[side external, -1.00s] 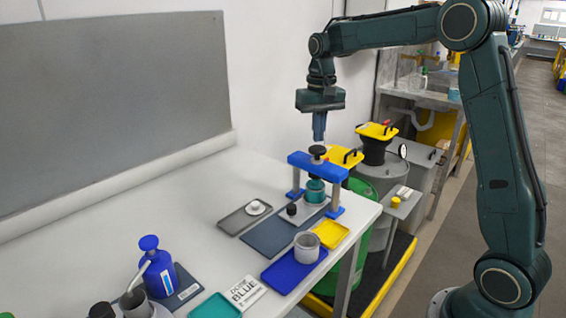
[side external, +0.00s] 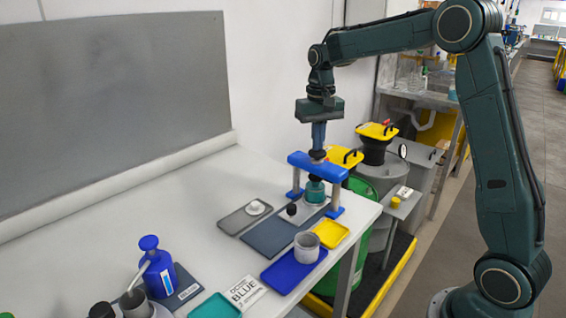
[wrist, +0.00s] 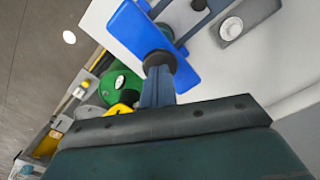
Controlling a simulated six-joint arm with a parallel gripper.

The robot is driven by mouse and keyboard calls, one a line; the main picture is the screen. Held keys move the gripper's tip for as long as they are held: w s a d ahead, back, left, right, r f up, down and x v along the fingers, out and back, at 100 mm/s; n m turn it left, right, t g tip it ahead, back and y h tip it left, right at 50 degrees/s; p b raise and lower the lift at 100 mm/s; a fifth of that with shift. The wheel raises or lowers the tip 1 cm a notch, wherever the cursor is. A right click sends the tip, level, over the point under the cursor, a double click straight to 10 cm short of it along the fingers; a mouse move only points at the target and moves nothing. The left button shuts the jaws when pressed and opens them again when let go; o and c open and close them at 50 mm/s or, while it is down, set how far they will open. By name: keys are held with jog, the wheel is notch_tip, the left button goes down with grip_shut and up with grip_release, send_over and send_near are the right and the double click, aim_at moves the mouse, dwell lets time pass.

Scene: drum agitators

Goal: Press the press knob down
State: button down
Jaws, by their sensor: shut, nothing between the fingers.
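The press is a blue frame (side external: 300,159) with two posts, standing at the right end of the white bench. Its dark round press knob (side external: 317,154) sits low against the top of the crossbeam, and it also shows in the wrist view (wrist: 159,60). My gripper (side external: 318,148) is shut and points straight down, its fingertips on the knob top as far as I can see. In the wrist view the shut fingers (wrist: 159,80) meet the knob. Under the beam, a dark press head (side external: 314,178) is at the top of a teal jar (side external: 314,192).
A grey tray with a white disc (side external: 255,208), a yellow tray (side external: 331,233) and a blue tray (side external: 280,275) with a grey cup (side external: 307,247) lie near the press. A blue bottle (side external: 157,268) stands at front left. Drums stand beyond the bench edge.

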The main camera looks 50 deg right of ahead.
dwell(0.4)
jog(key=shift+r, duration=0.65)
dwell(0.4)
jog(key=shift+r, duration=2.85)
jog(key=shift+r, duration=0.1)
